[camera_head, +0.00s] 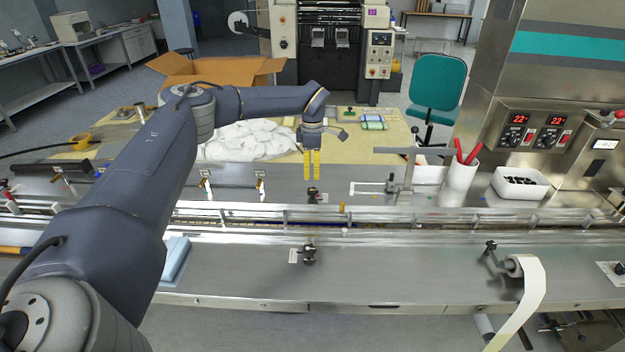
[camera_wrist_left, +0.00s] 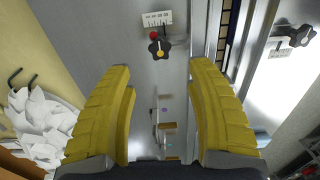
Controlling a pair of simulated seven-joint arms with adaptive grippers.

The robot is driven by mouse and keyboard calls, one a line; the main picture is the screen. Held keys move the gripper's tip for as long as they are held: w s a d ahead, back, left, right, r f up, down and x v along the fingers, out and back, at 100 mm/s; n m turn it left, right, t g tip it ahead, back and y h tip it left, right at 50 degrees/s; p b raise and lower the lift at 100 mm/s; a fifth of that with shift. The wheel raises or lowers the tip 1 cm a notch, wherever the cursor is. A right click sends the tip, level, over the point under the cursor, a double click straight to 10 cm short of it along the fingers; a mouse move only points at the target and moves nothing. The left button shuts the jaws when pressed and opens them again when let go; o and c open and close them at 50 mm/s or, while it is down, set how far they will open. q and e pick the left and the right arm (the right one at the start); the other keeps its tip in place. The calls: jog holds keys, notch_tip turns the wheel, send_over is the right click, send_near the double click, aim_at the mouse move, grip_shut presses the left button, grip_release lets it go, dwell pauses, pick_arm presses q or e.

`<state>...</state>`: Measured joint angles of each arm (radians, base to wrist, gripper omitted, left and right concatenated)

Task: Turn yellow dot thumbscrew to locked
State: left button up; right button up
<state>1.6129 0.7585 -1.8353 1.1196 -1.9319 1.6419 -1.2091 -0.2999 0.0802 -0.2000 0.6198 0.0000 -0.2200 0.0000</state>
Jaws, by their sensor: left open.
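A black lobed thumbscrew with a yellow mark on it (camera_wrist_left: 159,46) stands on the metal deck, beside a small red knob and a white scale plate (camera_wrist_left: 157,18). In the head view this thumbscrew (camera_head: 313,195) sits behind the rail, just below my left fingertips. My left gripper (camera_head: 311,178) points down over the deck with its yellow fingers apart. In the left wrist view the gripper (camera_wrist_left: 161,68) is empty, and the thumbscrew shows beyond the gap between the fingertips, not touched. My right gripper is not in view.
A second black thumbscrew (camera_head: 308,253) sits on the front deck, also in the left wrist view (camera_wrist_left: 299,36). Metal guide rails (camera_head: 400,215) run between the two. A metal bracket (camera_head: 390,187) stands to the right. A white heap (camera_head: 250,140) lies behind.

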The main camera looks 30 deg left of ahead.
pick_arm(q)
jog(key=shift+r, duration=1.6)
